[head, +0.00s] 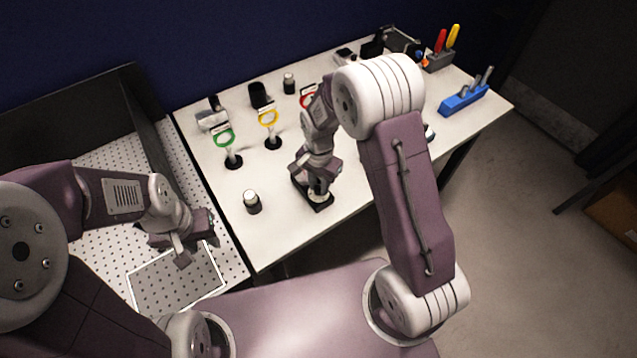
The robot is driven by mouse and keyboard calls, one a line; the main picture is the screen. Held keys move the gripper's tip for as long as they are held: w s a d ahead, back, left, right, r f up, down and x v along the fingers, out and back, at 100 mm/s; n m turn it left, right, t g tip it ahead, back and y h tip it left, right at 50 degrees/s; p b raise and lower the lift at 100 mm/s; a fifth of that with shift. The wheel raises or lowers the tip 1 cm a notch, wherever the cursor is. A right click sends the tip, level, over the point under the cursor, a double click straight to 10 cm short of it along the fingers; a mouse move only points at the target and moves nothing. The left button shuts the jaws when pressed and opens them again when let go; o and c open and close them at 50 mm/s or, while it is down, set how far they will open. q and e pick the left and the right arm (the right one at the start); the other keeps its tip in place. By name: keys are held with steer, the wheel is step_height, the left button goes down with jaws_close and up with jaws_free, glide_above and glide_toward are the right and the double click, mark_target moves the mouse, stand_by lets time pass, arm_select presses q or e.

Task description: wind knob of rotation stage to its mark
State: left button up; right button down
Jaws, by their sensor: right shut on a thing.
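The rotation stage (321,206) is a small dark block with a pale top, on the white table near its front edge. My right gripper (318,186) reaches down over it and is shut on its knob. The fingers hide most of the knob, and I cannot make out the mark. My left gripper (197,246) is empty, with its fingers apart, over the perforated board left of the table.
Green (225,138), yellow (268,117) and red (308,98) ring holders stand behind the stage. A white-topped cylinder (252,202) stands to its left. A blue tool block (463,100) is at the right. The table's front left is mostly clear.

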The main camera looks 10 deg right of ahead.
mark_target(319, 188)
steer(key=shift+m, duration=0.5)
steer(key=c, duration=1.2)
jaws_free()
steer(key=shift+d, duration=0.1)
step_height(319, 188, up, 9)
